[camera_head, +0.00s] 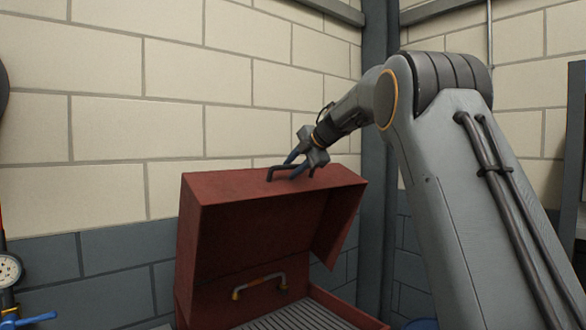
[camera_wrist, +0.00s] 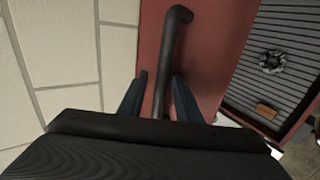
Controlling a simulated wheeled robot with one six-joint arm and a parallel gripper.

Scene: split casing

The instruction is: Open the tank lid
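The tank is a red box, and its lid (camera_head: 270,187) stands raised in the head view, with the dark inside showing below it. A dark bar handle (camera_head: 276,168) sits on top of the lid; it also shows in the wrist view (camera_wrist: 176,32). My gripper (camera_head: 292,167) is at this handle. In the wrist view my two blue fingers (camera_wrist: 160,80) stand apart on either side of the bar, with a visible gap at least on the left. The tank's ribbed floor (camera_head: 298,318) is visible under the lid.
A grey handle with orange mounts (camera_head: 260,285) is inside the tank. The wrist view shows a round dark part (camera_wrist: 272,62) and a small orange-brown block (camera_wrist: 267,111) there. A pale block wall (camera_head: 110,120) stands close behind. A gauge (camera_head: 8,270) is at far left.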

